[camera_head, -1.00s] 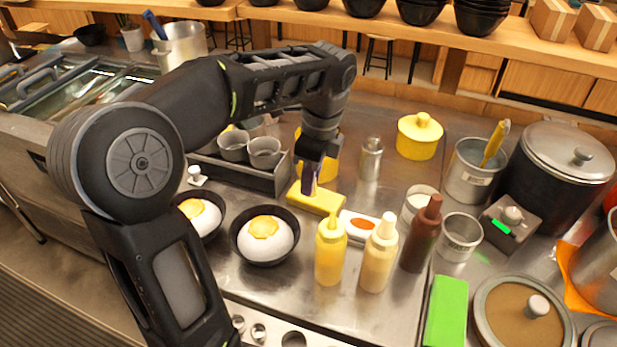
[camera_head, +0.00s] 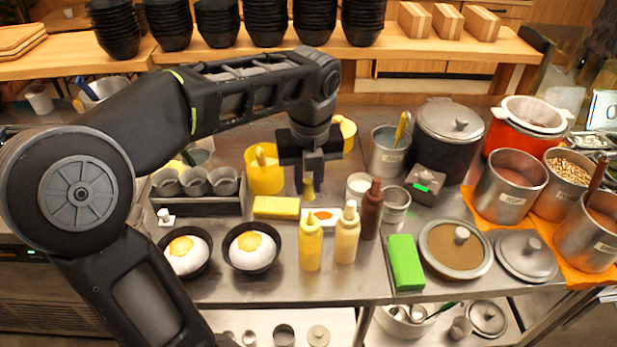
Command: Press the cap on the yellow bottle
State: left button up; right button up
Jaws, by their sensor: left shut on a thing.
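The yellow bottle (camera_head: 310,246) stands upright on the steel counter, with a narrow yellow tip at its top. A cream bottle (camera_head: 346,240) and a brown bottle (camera_head: 371,212) stand to its right. My left gripper (camera_head: 308,180) points down above and behind the yellow bottle, apart from it. It is shut on a small yellow-olive piece (camera_head: 308,190) that flares downward; I cannot tell whether this is a cap. My right gripper is out of view.
Two black bowls with egg-topped rice (camera_head: 186,252) stand to the left. A yellow block (camera_head: 276,207) and a small white tray (camera_head: 321,217) lie behind the bottles.

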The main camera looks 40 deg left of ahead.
aim_at(311, 212)
pick_arm(q)
jog(key=shift+w+d+f+m, duration=0.15)
jog(key=shift+w+m, duration=0.4)
jog(key=shift+m, duration=0.35)
jog(key=shift+s, duration=0.1)
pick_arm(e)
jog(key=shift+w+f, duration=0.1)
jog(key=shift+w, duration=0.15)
pick_arm(q)
jog(key=shift+s, duration=0.1)
jog(key=shift+f+b, duration=1.7)
jog(key=shift+f, duration=0.2)
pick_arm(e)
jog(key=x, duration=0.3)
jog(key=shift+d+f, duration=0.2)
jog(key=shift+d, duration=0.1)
pick_arm(q)
jog(key=shift+f, duration=0.1)
jog(key=shift+f+b, duration=1)
jog(key=shift+f, duration=0.4)
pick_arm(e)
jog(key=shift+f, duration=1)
